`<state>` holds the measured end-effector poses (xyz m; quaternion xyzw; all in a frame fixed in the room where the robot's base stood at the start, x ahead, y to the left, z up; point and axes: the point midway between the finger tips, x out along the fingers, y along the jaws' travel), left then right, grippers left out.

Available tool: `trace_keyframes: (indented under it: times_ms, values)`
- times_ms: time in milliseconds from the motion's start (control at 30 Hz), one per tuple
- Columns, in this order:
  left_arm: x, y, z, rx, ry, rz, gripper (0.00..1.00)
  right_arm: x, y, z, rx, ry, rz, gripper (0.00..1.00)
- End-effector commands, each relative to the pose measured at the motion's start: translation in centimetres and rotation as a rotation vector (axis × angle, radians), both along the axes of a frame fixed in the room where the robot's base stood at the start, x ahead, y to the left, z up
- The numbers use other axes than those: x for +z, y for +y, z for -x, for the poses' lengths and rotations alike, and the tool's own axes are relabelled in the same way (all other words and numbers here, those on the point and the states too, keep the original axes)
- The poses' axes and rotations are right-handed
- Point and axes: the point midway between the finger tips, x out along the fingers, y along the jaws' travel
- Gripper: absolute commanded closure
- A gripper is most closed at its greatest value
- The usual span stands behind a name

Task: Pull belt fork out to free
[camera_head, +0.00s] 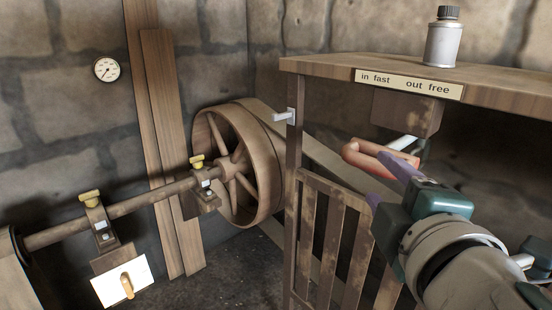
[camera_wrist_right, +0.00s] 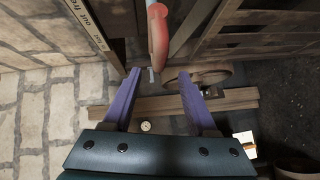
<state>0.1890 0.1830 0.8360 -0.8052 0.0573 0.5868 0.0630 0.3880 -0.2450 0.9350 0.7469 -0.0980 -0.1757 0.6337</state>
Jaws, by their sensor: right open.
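The belt fork's red handle (camera_head: 368,158) sticks out below the shelf on a pale metal rod (camera_head: 403,142). In the right wrist view the red handle (camera_wrist_right: 158,38) hangs down from the top, its end near the gap between my fingertips. My right gripper (camera_head: 384,183) has purple fingers and is open. Its fingers also show in the right wrist view (camera_wrist_right: 159,76), apart and with nothing clamped between them. One finger overlaps the handle in the head view; I cannot tell whether they touch. The fork's far end is not clearly visible. My left gripper is not in view.
A label reading "in fast, out free" (camera_head: 408,84) is on the front edge of the wooden shelf (camera_head: 320,66), which carries a metal can (camera_head: 442,42). A slatted wooden guard (camera_head: 330,235) stands below. A belt wheel (camera_head: 262,165) and shaft (camera_head: 140,202) are at left.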

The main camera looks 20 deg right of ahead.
Motion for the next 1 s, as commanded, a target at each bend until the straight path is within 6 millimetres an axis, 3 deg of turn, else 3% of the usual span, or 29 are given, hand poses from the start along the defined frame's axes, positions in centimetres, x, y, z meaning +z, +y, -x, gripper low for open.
trace_keyframes:
  times_ms: [200, 400, 767, 1000]
  values:
    - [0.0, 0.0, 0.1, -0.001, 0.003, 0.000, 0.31, -0.5, -1.6, -4.0, 0.000, -0.003, 0.001, 0.42]
    - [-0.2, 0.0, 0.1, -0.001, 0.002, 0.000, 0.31, -1.0, -2.6, -6.3, -0.001, -0.001, -0.002, 0.42]
    - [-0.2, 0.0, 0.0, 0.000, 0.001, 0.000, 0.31, -1.0, -2.9, -7.0, -0.001, 0.000, -0.002, 0.42]
    - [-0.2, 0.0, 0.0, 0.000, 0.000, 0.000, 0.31, -1.0, -2.8, -6.9, -0.001, 0.000, -0.003, 0.67]
